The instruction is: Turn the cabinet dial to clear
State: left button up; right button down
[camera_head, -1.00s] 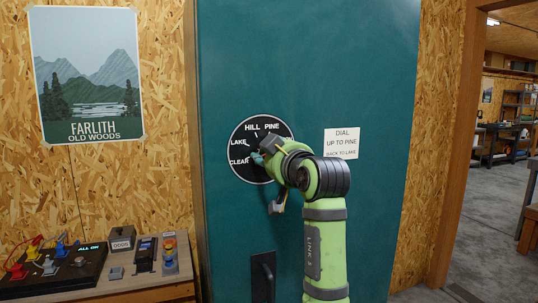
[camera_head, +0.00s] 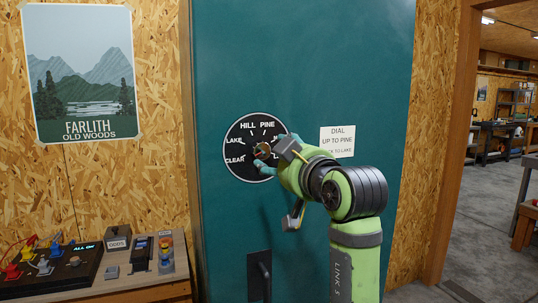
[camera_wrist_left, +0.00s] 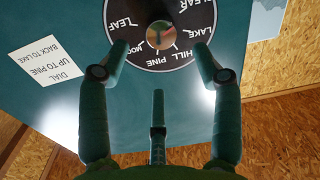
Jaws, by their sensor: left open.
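The black round dial (camera_head: 239,172) with white words sits on the teal cabinet (camera_head: 320,70). CLEAR is at its left, then LAKE, HILL and PINE; the right side is partly hidden by my gripper. Its central knob (camera_head: 263,150) shows; I cannot tell which word it points to. My left gripper (camera_head: 276,155) is open in front of the dial, just right of the knob. In the left wrist view the words are upside down, and the knob (camera_wrist_left: 160,35) stands between the spread fingertips (camera_wrist_left: 160,48), apart from them. LEAF also reads there.
A white note (camera_head: 337,134) reading DIAL UP TO PINE, BACK TO LAKE is right of the dial. A black handle (camera_head: 260,276) is below. A bench (camera_head: 140,287) with a switch box (camera_head: 50,272) stands at left. A doorway opens at right.

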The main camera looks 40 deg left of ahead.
pick_arm(q)
jog(key=shift+v, duration=2.1)
jog(key=shift+a, duration=0.1)
